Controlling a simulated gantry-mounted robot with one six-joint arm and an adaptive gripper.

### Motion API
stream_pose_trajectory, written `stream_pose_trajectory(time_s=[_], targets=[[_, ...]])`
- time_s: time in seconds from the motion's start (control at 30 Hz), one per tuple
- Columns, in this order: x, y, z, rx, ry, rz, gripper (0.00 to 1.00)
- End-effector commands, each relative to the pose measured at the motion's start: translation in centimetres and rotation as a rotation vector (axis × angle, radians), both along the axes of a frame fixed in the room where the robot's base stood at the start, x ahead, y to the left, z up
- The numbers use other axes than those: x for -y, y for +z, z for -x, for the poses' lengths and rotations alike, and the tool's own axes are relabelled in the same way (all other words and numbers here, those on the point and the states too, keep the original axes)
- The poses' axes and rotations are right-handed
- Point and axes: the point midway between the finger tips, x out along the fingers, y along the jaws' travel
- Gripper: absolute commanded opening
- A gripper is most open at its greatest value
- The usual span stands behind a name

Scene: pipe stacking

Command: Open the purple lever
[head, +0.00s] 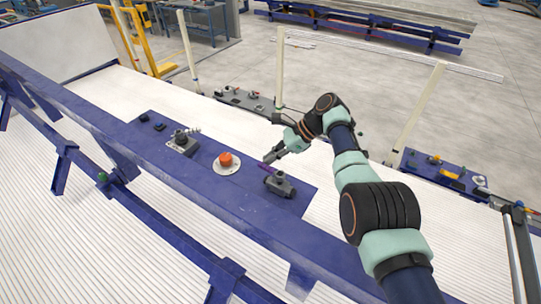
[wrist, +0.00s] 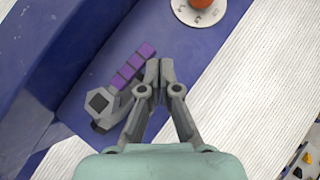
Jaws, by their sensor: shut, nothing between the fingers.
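The purple lever (wrist: 132,66) is a ribbed purple bar on a dark grey valve body (wrist: 103,103). In the head view the valve body (head: 280,184) sits near the right end of the blue panel, and only a small purple strip of the lever (head: 265,169) shows. My gripper (head: 270,157) is above the panel, just beyond the lever. In the wrist view my gripper (wrist: 160,69) has its fingers together and empty, right beside the lever. I cannot tell whether a finger touches it.
A red-orange button (head: 226,158) on a pale round plate is left of the valve, with a grey switch unit (head: 183,141) farther left. The blue panel (head: 215,190) has bare room around them. Pale posts (head: 280,70) and another blue panel (head: 440,172) stand beyond.

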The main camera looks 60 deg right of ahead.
Motion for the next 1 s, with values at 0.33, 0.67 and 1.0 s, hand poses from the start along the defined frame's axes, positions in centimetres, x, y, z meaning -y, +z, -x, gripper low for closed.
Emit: stream_pose_trajectory(time_s=[0.33,0.67,1.0], targets=[[0.0,0.0,0.0,0.000,-0.001,0.001,0.00],[0.0,0.0,0.0,0.000,-0.001,0.001,0.00],[1.4,2.2,1.7,0.002,-0.004,0.002,0.00]])
